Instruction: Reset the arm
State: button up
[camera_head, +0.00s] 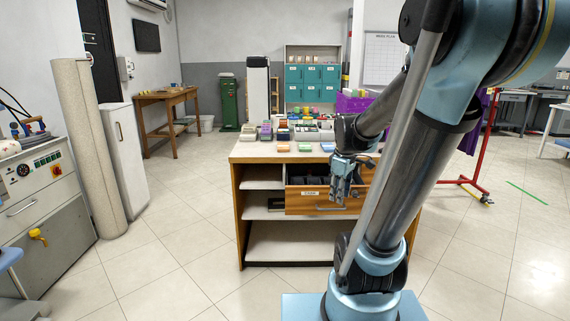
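My arm rises from the blue base at the lower right and bends over toward the counter. My gripper (344,187) hangs down in front of the counter (262,152), over the pulled-out wooden drawer (308,203). The drawer has a small white label and a handle, and dark items (308,178) show inside it. The gripper's fingers point down and look small and grey-blue. I cannot tell whether they are open or shut, or whether anything is between them.
Several small coloured boxes and trays (282,147) stand on the counter. Open shelves (280,240) lie below its left side. A machine with a control panel (45,172) and a beige column (88,150) stand at left. A red rack (488,140) stands at right. The tiled floor (185,235) left of the counter is clear.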

jog(key=s+f+m, duration=0.2)
jog(key=s+m, duration=0.3)
jog(key=s, duration=0.3)
jog(key=s+f+m, duration=0.3)
jog(key=s+m, duration=0.2)
jog(key=s, duration=0.2)
jog(key=shift+s+f, duration=0.35)
jog(key=shift+s, duration=0.05)
jog(key=shift+w+f, duration=0.2)
jog(key=shift+w, duration=0.25)
